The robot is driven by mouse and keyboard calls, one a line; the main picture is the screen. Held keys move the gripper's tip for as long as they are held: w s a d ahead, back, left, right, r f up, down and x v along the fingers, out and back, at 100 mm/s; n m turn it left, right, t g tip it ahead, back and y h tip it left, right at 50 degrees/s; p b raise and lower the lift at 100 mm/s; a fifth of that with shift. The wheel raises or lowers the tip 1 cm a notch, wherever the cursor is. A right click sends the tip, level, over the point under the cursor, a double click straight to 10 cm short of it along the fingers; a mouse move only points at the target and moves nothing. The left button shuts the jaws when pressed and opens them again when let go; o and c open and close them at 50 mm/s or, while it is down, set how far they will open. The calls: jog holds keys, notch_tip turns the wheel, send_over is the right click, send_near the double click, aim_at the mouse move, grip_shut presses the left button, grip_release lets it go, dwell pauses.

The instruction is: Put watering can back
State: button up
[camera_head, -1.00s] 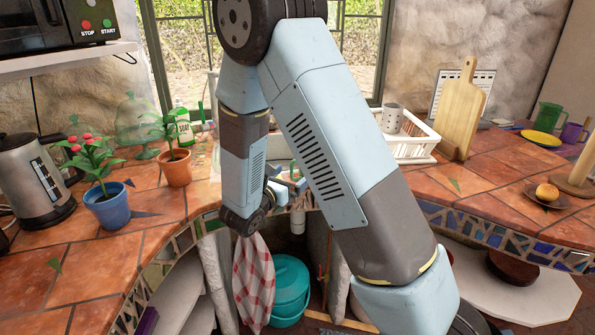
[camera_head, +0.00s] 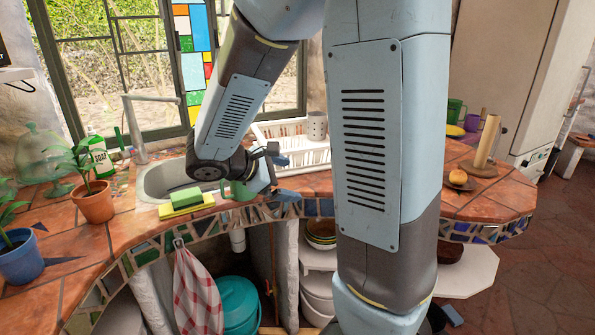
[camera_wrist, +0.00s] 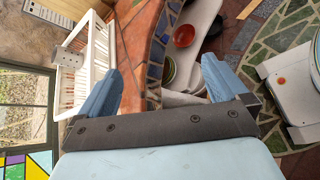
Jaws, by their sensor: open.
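I cannot make out a watering can for certain in either view. A small green object (camera_head: 238,189) stands by the counter's front edge beside the sink, partly hidden by my gripper; I cannot tell what it is. My gripper (camera_head: 274,170) is over the counter edge near it, largely hidden behind its own wrist. In the wrist view my gripper (camera_wrist: 158,84) has its two blue fingers wide apart, with nothing between them but the counter edge and shelves beyond.
A yellow-green sponge (camera_head: 186,202) lies before the sink (camera_head: 160,180). The white dish rack (camera_head: 300,150) with a grey cup (camera_head: 317,125) is behind my gripper. Plants in an orange pot (camera_head: 94,203) and blue pot (camera_head: 20,257) stand left. A teal bucket (camera_head: 239,303) is below.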

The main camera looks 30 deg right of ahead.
jog(key=s+a+r+m+t+y, duration=0.2)
jog(key=s+r+m+y, duration=0.3)
jog(key=s+m, duration=0.1)
jog(key=s+a+r+m+t+y, duration=0.1)
jog(key=s+a+r+m+y, duration=0.1)
jog(key=s+r+m+y, duration=0.3)
jog(key=shift+s+a+m+t+y, duration=0.3)
jog(key=shift+s+m+y, duration=0.6)
jog(key=shift+s, duration=1.2)
jog(key=shift+d, duration=0.1)
jog(key=shift+c, duration=0.5)
